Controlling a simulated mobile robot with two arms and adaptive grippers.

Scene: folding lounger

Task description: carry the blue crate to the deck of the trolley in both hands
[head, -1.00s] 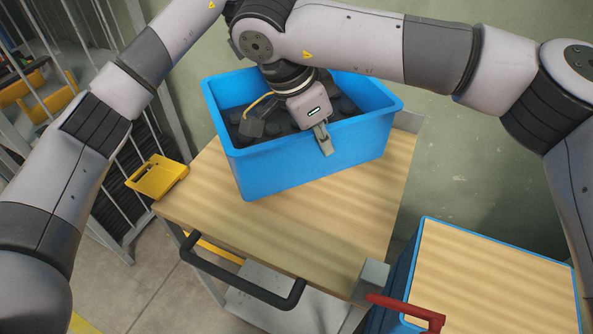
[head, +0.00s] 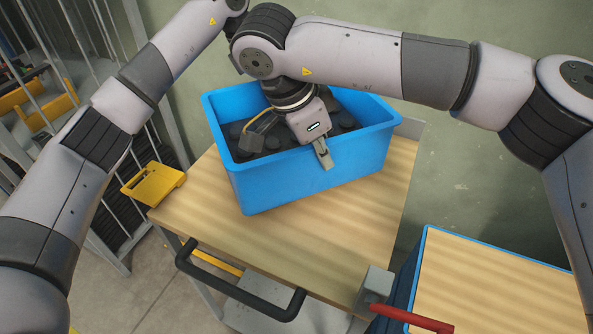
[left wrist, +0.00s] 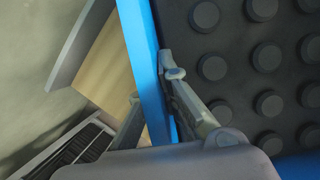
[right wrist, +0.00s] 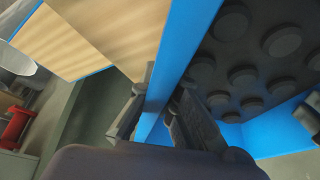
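The blue crate (head: 310,176), holding a dark studded load (head: 262,142), is over the wooden deck of the trolley (head: 300,255). I cannot tell whether its base touches the deck. My right gripper (head: 325,155) is shut on the crate's near wall, one finger inside and one outside; this shows in the right wrist view (right wrist: 164,95). My left gripper is hidden behind the right arm in the head view. In the left wrist view my left gripper (left wrist: 150,85) is shut on the crate's opposite wall, one finger on each side.
The trolley has a black handle (head: 240,290) at its near edge. A yellow tray (head: 153,184) is at its left side. A blue-edged wood-topped unit (head: 490,285) stands at the right, with a red handle (head: 410,319) in front. Wire racking (head: 60,110) is at the left, a green wall (head: 490,180) behind.

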